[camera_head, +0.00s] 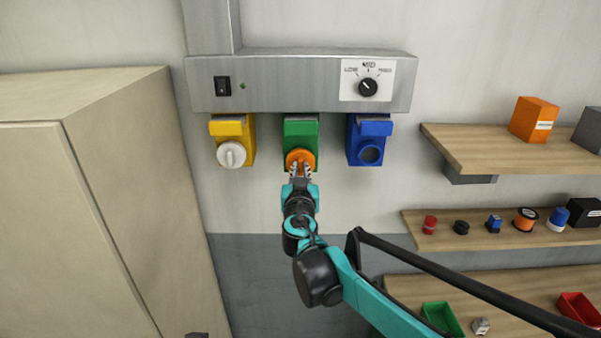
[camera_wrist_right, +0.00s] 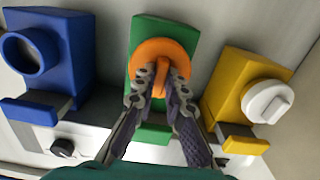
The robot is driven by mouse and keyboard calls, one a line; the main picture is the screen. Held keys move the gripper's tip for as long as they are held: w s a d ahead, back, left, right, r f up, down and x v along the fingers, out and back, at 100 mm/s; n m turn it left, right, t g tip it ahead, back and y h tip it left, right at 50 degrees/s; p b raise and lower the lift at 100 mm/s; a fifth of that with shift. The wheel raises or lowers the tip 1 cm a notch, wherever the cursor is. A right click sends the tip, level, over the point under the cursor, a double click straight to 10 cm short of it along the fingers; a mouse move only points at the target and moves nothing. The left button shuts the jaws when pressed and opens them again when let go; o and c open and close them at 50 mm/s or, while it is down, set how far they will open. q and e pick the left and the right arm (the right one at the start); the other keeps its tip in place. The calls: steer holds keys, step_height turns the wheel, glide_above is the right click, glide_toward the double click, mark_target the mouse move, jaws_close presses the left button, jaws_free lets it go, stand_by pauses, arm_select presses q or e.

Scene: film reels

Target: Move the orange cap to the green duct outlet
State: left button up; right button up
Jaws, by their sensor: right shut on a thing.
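The orange cap (camera_head: 300,156) is at the front of the green duct outlet (camera_head: 301,130), below the grey metal duct. In the right wrist view the orange cap (camera_wrist_right: 172,59) covers the opening of the green outlet (camera_wrist_right: 150,31). My right gripper (camera_head: 300,170) reaches up from below, and its fingers (camera_wrist_right: 160,78) are shut on the cap's raised grip bar. Whether the cap is fully seated cannot be told. My left gripper is not in view.
The yellow outlet (camera_head: 231,128) at left has a white cap (camera_head: 231,154). The blue outlet (camera_head: 370,130) at right has an open mouth. A tall beige cabinet (camera_head: 100,190) stands left; wooden shelves (camera_head: 480,148) with small items are right.

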steer(key=shift+w, duration=0.4)
steer(key=o, duration=0.7)
steer(key=shift+o, duration=0.2)
steer(key=s, duration=1.2)
